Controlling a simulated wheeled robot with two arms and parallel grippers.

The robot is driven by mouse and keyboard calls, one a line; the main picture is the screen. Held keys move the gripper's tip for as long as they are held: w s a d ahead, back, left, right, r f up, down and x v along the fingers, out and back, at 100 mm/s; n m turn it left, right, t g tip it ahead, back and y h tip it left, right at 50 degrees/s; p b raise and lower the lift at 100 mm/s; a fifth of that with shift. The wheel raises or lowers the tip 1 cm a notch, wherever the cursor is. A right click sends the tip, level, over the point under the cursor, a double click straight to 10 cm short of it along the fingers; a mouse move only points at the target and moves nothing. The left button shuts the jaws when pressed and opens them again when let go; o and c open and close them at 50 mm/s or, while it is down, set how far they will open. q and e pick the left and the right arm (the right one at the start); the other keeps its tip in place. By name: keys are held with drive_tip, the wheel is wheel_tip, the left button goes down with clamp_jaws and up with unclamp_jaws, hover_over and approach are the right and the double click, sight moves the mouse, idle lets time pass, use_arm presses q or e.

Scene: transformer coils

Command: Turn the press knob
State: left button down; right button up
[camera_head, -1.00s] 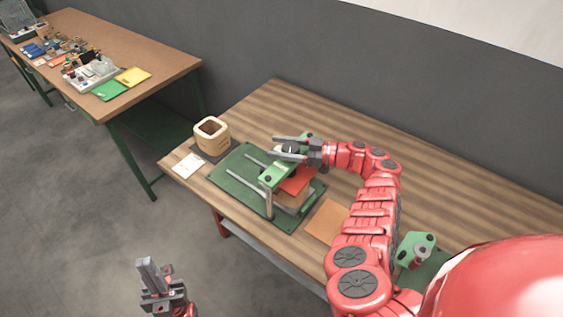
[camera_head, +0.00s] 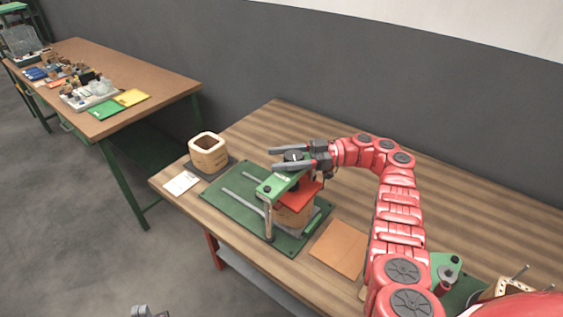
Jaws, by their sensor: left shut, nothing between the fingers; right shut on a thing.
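The press stands on a green base plate (camera_head: 226,206) on the wooden table. It has a green top bar (camera_head: 277,185), grey rails and a red plate (camera_head: 309,191). A wooden coil (camera_head: 293,216) sits under the red plate. The dark press knob (camera_head: 293,156) is on top of the bar. My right gripper (camera_head: 284,158) reaches in from the right, with its fingers on either side of the knob, shut on it. The fingers partly hide the knob. My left gripper (camera_head: 141,311) is shut and empty, with only its tip showing at the bottom edge.
Another wooden coil (camera_head: 208,153) stands on a dark mat at the left, by a white card (camera_head: 181,183). An orange-brown sheet (camera_head: 340,248) lies right of the press. A green fixture (camera_head: 447,268) is at the lower right. A second table (camera_head: 160,84) with parts stands behind left.

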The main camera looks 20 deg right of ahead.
idle(0.4)
drive_tip(key=o, duration=1.4)
drive_tip(key=shift+a, duration=0.1)
